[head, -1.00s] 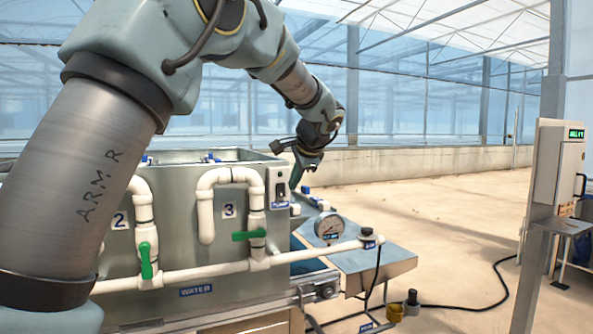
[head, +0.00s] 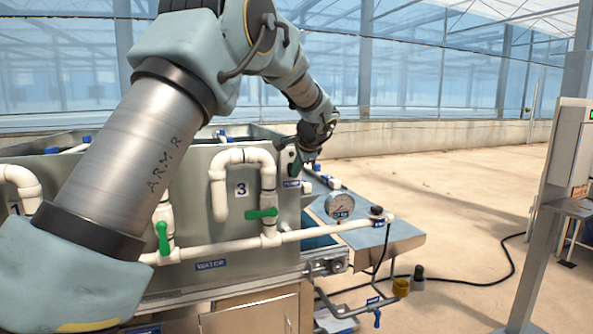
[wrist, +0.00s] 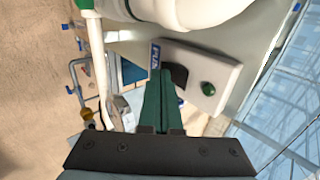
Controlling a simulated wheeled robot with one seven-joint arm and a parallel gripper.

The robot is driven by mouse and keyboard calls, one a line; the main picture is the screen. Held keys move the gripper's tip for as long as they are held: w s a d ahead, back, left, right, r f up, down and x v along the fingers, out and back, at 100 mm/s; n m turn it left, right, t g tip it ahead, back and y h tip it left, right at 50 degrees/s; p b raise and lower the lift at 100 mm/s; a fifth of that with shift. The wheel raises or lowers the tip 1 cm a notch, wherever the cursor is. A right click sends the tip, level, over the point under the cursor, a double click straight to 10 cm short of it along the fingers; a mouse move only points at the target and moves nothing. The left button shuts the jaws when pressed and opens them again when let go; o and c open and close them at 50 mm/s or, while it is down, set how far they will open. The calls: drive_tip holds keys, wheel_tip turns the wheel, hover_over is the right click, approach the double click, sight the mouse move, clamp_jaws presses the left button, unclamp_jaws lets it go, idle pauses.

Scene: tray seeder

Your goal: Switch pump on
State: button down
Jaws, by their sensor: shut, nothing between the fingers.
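The pump switch plate (wrist: 205,75) is a pale panel in the wrist view, with a round green lamp (wrist: 208,88) and a black rocker (wrist: 177,76). The blue pump label (wrist: 155,55) is beside it. In the head view the label (head: 291,184) shows on the tank's right end, and my wrist partly hides the switch. My gripper (wrist: 160,74) has its green fingers shut and empty. Their tips are right by the rocker and overlap its edge in the wrist view. I cannot tell whether they touch it, nor which way the rocker is tipped.
White pipes (head: 215,246) with green valve handles (head: 162,238) run along the tank's front (head: 222,200). A pressure gauge (head: 340,206) sits right of the tank. A black cable (head: 470,283) lies on the floor. A post with a control box (head: 570,150) stands at the right.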

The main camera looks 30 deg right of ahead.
drive_tip(key=shift+w+f, duration=0.1)
drive_tip(key=shift+w, duration=0.05)
drive_tip(key=shift+w+r+p, duration=0.15)
drive_tip(key=shift+r+p, duration=0.45)
drive_tip(key=shift+r, duration=0.45)
drive_tip(key=b+v, duration=0.3)
drive_tip(key=v, duration=0.7)
drive_tip(key=shift+s+f, duration=0.25)
drive_tip(key=shift+s, duration=0.15)
